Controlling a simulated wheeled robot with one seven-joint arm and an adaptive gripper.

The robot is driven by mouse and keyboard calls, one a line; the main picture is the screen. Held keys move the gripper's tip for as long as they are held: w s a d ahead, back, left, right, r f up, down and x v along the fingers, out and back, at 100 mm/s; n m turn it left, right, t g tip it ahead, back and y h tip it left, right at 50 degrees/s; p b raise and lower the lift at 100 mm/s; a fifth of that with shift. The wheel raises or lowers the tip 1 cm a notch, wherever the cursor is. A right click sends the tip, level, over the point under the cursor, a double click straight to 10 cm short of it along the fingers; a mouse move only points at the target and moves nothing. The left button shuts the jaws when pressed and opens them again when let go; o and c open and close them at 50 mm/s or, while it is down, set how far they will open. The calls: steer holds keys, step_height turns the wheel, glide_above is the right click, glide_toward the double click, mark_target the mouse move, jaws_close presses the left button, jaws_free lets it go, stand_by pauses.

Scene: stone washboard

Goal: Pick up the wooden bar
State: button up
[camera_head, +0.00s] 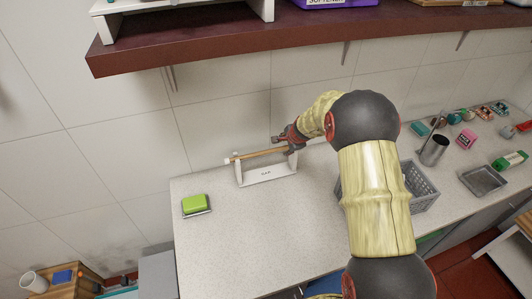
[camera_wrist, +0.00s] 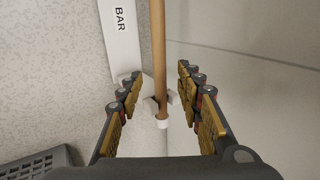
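The wooden bar (camera_head: 258,153) rests across a white stand (camera_head: 266,178) at the back of the counter, near the tiled wall. In the wrist view the thin brown bar (camera_wrist: 158,45) runs up from a white end cap and sits in a notch of the stand (camera_wrist: 121,48), labelled "BAR". My gripper (camera_head: 290,142) is at the bar's right end in the head view. In the wrist view my gripper (camera_wrist: 160,76) is open, with one finger on each side of the bar and a gap on both sides. It holds nothing.
A green sponge (camera_head: 195,203) lies on the counter at the left. A grey basket (camera_head: 422,192) stands partly behind my arm, with a metal cup (camera_head: 434,151) beyond it. A dark red shelf (camera_head: 230,42) hangs above the counter. The counter's front middle is clear.

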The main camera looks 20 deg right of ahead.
mark_target(283, 148)
steer(key=x, duration=0.3)
steer(key=shift+s+a+r, duration=0.1)
jaws_close()
stand_by(0.4)
